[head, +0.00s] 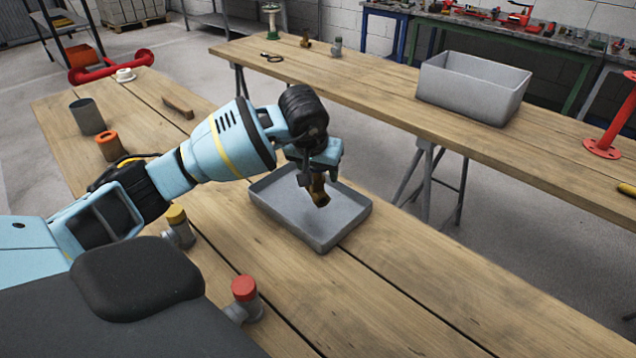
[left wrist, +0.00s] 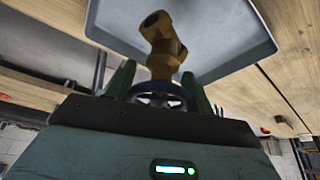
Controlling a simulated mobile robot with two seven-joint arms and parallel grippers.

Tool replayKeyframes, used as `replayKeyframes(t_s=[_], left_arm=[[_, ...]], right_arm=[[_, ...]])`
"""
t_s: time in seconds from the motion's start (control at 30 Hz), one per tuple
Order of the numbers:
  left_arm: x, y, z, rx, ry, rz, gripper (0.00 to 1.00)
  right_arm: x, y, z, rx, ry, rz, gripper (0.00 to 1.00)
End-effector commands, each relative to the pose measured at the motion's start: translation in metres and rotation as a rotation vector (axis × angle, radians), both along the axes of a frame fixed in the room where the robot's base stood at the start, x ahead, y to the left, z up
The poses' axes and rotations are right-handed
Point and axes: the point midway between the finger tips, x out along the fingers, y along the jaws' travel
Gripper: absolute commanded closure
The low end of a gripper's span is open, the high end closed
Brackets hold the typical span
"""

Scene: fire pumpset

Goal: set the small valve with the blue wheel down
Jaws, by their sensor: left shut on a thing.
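My left gripper (head: 312,174) is shut on the small valve, with its fingers on either side of the blue wheel (left wrist: 158,92) in the left wrist view. The valve's brass body (head: 319,191) points down from the fingers, and it also shows in the left wrist view (left wrist: 162,45). The valve appears over the grey shallow tray (head: 328,236), whose inside is otherwise empty where I can see it. The gap between valve and tray floor is hard to judge. The blue wheel is mostly hidden in the head view. My right gripper is not in view.
On the near wooden table stand a red-capped fitting (head: 244,290), a yellow-capped fitting (head: 177,222), an orange-topped piece (head: 109,146) and a dark cup (head: 87,117). A deep grey bin (head: 472,88) stands on the far table. The near table is clear right of the tray.

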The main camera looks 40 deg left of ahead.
Motion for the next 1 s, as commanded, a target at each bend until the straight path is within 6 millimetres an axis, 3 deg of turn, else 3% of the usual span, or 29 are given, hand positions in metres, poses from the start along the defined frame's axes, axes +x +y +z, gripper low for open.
replayKeyframes(t_s=[0.13, 0.4, 0.83, 0.87, 1.0], left_arm=[[0.000, 0.000, -0.003, -0.001, -0.001, 0.001, 1.00], [0.000, 0.000, -0.034, -0.002, -0.002, 0.000, 1.00], [0.000, 0.000, -0.040, 0.000, -0.002, 0.000, 1.00], [0.000, 0.000, -0.041, 0.000, 0.000, -0.001, 0.43], [0.000, 0.000, -0.040, 0.000, 0.000, 0.000, 0.25]], right_arm=[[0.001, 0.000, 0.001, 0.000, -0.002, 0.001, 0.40], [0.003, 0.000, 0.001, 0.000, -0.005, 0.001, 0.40], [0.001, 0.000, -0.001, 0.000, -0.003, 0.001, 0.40], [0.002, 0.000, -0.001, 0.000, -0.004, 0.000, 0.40], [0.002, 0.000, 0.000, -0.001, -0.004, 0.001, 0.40]])
